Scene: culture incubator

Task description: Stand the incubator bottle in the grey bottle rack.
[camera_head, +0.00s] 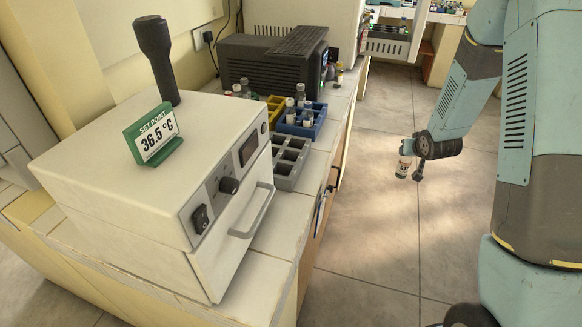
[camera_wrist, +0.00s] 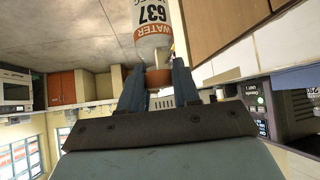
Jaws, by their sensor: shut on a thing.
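A small bottle (camera_head: 403,168) with a white, orange-banded label hangs in my gripper (camera_head: 411,158), out over the floor to the right of the bench. In the wrist view the bottle (camera_wrist: 155,25) shows "WATER" and "637" on its label, and my gripper (camera_wrist: 159,88) is shut around its brown cap or neck. The grey bottle rack (camera_head: 290,158) stands on the bench beside the incubator, with several open square compartments that look empty. The white incubator (camera_head: 150,170) has its front closed and a green "36.5 °C" sign on top.
A blue rack (camera_head: 301,120) with several bottles stands just behind the grey rack, and a yellow rack (camera_head: 273,104) is beside it. A black machine (camera_head: 270,65) stands farther back. The bench's front edge (camera_head: 318,200) lies between my gripper and the grey rack. The tiled floor is clear.

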